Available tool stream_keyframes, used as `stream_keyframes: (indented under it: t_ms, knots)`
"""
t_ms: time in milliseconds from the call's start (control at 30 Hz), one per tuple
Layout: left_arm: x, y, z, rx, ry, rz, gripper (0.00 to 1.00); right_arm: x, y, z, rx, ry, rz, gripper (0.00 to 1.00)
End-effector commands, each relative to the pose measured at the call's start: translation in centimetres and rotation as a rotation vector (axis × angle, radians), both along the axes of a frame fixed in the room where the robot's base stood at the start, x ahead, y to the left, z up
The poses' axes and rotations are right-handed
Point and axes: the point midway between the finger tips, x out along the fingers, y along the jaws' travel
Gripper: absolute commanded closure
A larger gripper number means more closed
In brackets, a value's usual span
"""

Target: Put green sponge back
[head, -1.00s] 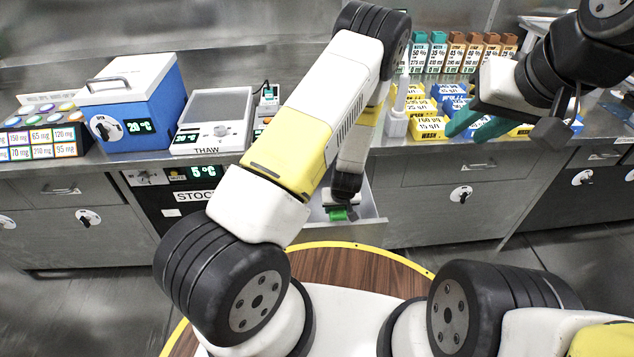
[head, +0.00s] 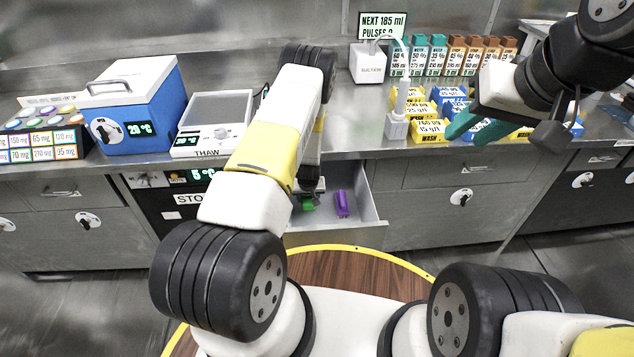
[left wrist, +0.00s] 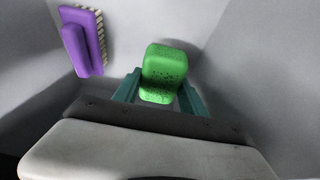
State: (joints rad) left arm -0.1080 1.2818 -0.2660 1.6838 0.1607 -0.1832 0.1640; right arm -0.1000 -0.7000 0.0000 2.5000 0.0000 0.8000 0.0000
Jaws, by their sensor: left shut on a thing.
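My left gripper (head: 309,194) reaches down into an open drawer (head: 370,205) under the counter. It is shut on the green sponge (head: 307,203). In the left wrist view the sponge (left wrist: 162,68) sits between the two teal fingers (left wrist: 160,95), inside the drawer's grey walls. I cannot tell whether the sponge touches the drawer floor. My right gripper (head: 476,128) hangs above the right part of the counter, with its teal fingers apart and nothing seen between them.
A purple brush (head: 341,203) lies in the drawer to the right of the sponge; it also shows in the left wrist view (left wrist: 82,42). Yellow and blue boxes (head: 430,128), a suction unit (head: 368,64) and a thaw station (head: 212,125) stand on the counter.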

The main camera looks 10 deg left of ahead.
Motion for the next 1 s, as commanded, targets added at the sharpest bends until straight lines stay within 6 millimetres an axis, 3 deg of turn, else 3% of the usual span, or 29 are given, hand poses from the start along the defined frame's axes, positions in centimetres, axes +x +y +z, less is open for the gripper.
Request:
stream_keyframes:
  t_ms: [267, 433, 833, 867, 933, 1000]
  knots:
    - [0.0, -0.1, -2.3, -0.001, 0.0, 0.0, 0.89, 0.0, 0.0, 0.0, 0.0, 0.0, 0.0, 0.66]
    - [-0.1, 0.0, -4.9, 0.0, 0.001, 0.0, 0.89, 0.0, 0.0, 0.0, 0.0, 0.0, 0.0, 0.66]
    - [0.0, -0.1, -5.5, -0.001, -0.001, 0.0, 0.89, 0.0, 0.0, 0.0, 0.0, 0.0, 0.0, 0.66]
    - [0.0, -0.1, -5.5, -0.001, -0.001, 0.0, 0.47, 0.0, 0.0, 0.0, 0.0, 0.0, 0.0, 0.66]
    - [0.0, -0.1, -5.5, -0.001, -0.001, 0.0, 0.33, 0.0, 0.0, 0.0, 0.0, 0.0, 0.0, 0.66]
    - [0.0, -0.1, -5.5, -0.001, -0.001, 0.0, 0.29, 0.0, 0.0, 0.0, 0.0, 0.0, 0.0, 0.66]
